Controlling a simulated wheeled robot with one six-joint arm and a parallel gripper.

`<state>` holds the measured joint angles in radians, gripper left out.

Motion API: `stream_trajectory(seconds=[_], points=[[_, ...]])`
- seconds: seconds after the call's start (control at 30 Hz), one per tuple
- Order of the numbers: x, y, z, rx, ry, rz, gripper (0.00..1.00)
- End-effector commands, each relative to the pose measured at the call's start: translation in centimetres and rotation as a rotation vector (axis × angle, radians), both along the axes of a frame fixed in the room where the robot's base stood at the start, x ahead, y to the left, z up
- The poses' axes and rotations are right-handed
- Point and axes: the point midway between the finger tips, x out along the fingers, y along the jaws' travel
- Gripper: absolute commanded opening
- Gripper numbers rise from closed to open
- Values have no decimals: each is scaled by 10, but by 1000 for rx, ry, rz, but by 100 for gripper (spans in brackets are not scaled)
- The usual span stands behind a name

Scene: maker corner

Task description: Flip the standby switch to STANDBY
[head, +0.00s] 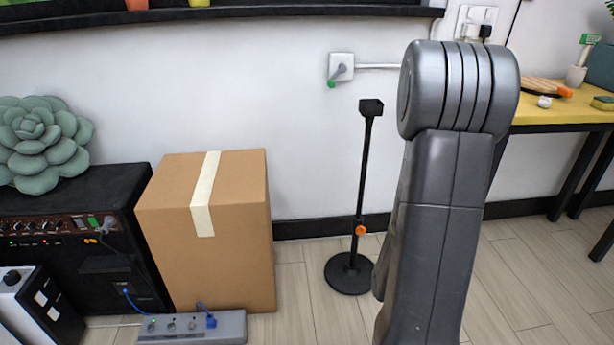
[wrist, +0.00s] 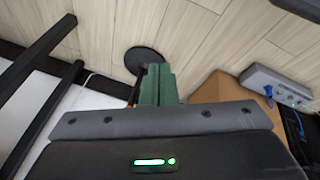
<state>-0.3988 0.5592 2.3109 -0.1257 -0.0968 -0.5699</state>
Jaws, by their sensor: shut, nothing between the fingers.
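A black amplifier (head: 120,190) stands at the left of the head view. Its control panel (head: 50,227) has several knobs, small lit lights and a green patch near its right end. I cannot make out any switch marked STANDBY. A white wall plate (head: 341,66) carries a grey lever with a green tip, which points down and left. My gripper (wrist: 159,70) shows in the wrist view with its green fingers together, empty, in front of the floor. It is not visible in the head view, where my arm fills the right of centre.
A cardboard box (head: 240,240) stands beside the amplifier. A grey power strip (head: 225,326) with a blue plug lies in front. A black stand (head: 365,160) with a round base (wrist: 140,55) is right of the box. A yellow table (head: 560,112) is at right.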

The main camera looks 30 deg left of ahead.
Motion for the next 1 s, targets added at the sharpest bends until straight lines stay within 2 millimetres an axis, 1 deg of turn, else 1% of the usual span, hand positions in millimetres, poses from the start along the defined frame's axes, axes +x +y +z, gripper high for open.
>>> stream_trajectory(seconds=[0.03, 0.1, 0.2, 0.3, 0.43, 0.57, 0.7, 0.83, 1.0], points=[[13, 20, -5, 34, -65, 29, 0], [31, 43, -8, 70, -172, 55, 0], [54, 69, -8, 88, -338, 82, 0], [73, 87, -6, 66, -513, 99, 0], [88, 102, 2, -23, -749, 112, 0], [89, 108, 15, -172, -974, 120, 0], [78, 109, 31, -354, -1169, 124, 0], [65, 109, 43, -486, -1285, 126, 0], [57, 109, 50, -564, -1348, 123, 0]])
